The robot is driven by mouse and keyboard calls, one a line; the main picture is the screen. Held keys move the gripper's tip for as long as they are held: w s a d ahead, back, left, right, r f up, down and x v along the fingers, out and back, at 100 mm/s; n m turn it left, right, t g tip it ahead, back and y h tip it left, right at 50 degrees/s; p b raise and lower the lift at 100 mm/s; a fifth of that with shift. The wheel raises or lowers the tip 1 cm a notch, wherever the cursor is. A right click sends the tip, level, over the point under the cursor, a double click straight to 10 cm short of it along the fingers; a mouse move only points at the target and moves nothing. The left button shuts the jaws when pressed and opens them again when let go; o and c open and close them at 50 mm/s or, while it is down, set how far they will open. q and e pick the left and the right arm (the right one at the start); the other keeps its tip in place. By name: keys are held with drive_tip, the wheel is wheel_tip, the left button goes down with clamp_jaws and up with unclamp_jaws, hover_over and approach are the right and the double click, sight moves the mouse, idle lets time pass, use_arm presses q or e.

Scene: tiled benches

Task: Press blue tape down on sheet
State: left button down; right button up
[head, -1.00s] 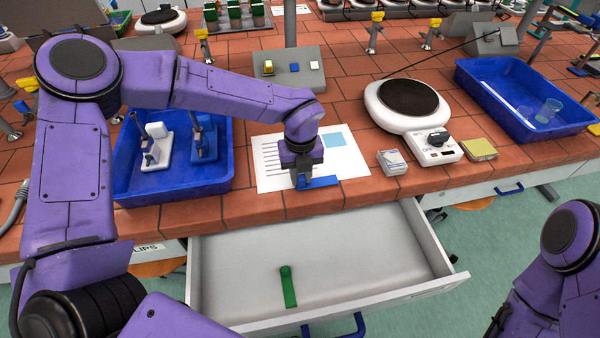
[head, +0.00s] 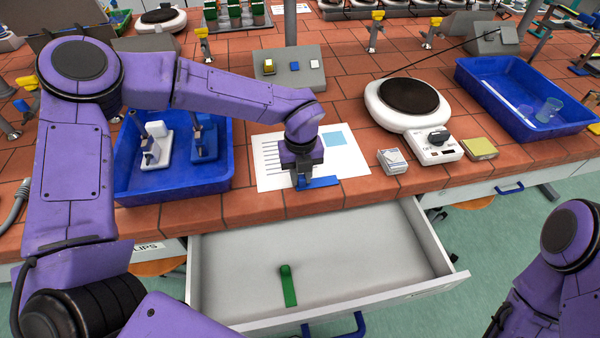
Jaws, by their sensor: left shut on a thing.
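The white sheet (head: 270,178) with printed lines and a light blue square lies on the tiled bench near its front edge. A strip of blue tape (head: 323,183) lies at the sheet's lower edge. My left gripper (head: 303,185) points down and is shut on the tape's left part; its fingers hide some of the tape and sheet. Whether the whole strip touches the sheet, I cannot tell. Of my right arm (head: 570,240) only a part shows at the right edge; its gripper is out of view.
An open drawer (head: 370,270) holding a green object (head: 288,285) juts out below the sheet. A blue tray (head: 175,190) stands left. A hot plate (head: 410,105), a small box (head: 391,161) and a yellow-topped block (head: 480,149) stand right. Another blue tray (head: 560,128) is farther right.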

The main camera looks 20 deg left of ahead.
use_arm(q)
drive_tip(key=c, duration=0.9)
unclamp_jaws()
drive_tip(key=shift+o, duration=0.2)
wheel_tip(320, 180, up, 10)
drive_tip(key=shift+f+b, duration=0.1)
drive_tip(key=shift+b, duration=0.95)
drive_tip(key=shift+r, duration=0.35)
